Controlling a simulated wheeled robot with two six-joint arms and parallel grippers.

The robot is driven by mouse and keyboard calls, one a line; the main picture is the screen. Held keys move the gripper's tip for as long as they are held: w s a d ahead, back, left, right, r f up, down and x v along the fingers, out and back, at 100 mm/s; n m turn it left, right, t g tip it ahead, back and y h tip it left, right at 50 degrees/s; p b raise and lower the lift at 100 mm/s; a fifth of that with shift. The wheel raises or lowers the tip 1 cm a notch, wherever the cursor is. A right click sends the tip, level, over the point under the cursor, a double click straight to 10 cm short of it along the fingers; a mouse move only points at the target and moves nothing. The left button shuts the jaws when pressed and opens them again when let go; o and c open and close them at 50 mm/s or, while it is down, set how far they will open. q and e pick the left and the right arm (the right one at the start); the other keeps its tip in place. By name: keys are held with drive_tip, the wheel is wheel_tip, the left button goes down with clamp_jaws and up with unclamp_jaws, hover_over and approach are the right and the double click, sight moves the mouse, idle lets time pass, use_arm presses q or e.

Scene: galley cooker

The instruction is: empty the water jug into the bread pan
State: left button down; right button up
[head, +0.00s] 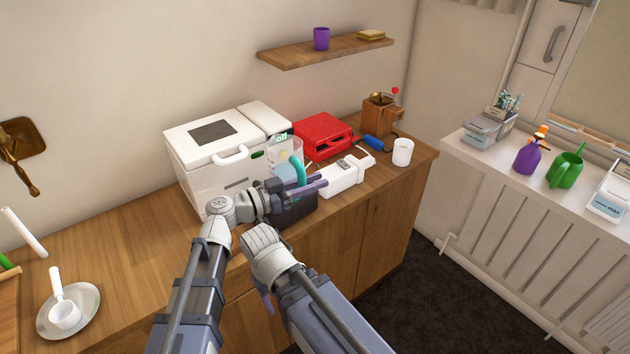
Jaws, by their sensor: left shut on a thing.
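The clear water jug (285,150) has a teal handle and stands out in front of the white bread maker's right end. It looks roughly upright, with a pale bluish tint low inside. My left gripper (308,184) is shut on the jug's handle. A dark grey open-looking box, which seems to be the bread pan (298,212), is just below my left gripper near the counter's front edge; my gripper hides much of it. My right gripper (267,302) is low in front of the counter, mostly hidden behind its own wrist, so its jaws cannot be judged.
The white bread maker (205,150) stands behind, showing a green "off". A red appliance (323,136), a white scale-like device (345,175), a white mug (403,152) and a wooden grinder (381,115) crowd the right. The counter's left middle (120,245) is clear.

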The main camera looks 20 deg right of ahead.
use_arm(q)
drive_tip(key=shift+s+d+r+n+p, duration=0.1)
drive_tip(key=shift+s+r+n+p, duration=0.15)
drive_tip(key=shift+r+n+p, duration=0.4)
drive_tip(key=shift+s+r+n+p, duration=0.2)
drive_tip(key=shift+r+n+p, duration=0.4)
drive_tip(key=shift+r, duration=0.15)
drive_tip(key=shift+s+d+r+n+p, duration=0.1)
drive_tip(key=shift+s+r+n+p, duration=0.15)
drive_tip(key=shift+r+n+p, duration=0.4)
drive_tip(key=shift+r, duration=0.1)
drive_tip(key=r+n+p, duration=0.1)
drive_tip(key=r+n, duration=0.1)
drive_tip(key=shift+n+p, duration=0.3)
drive_tip(key=shift+p, duration=0.1)
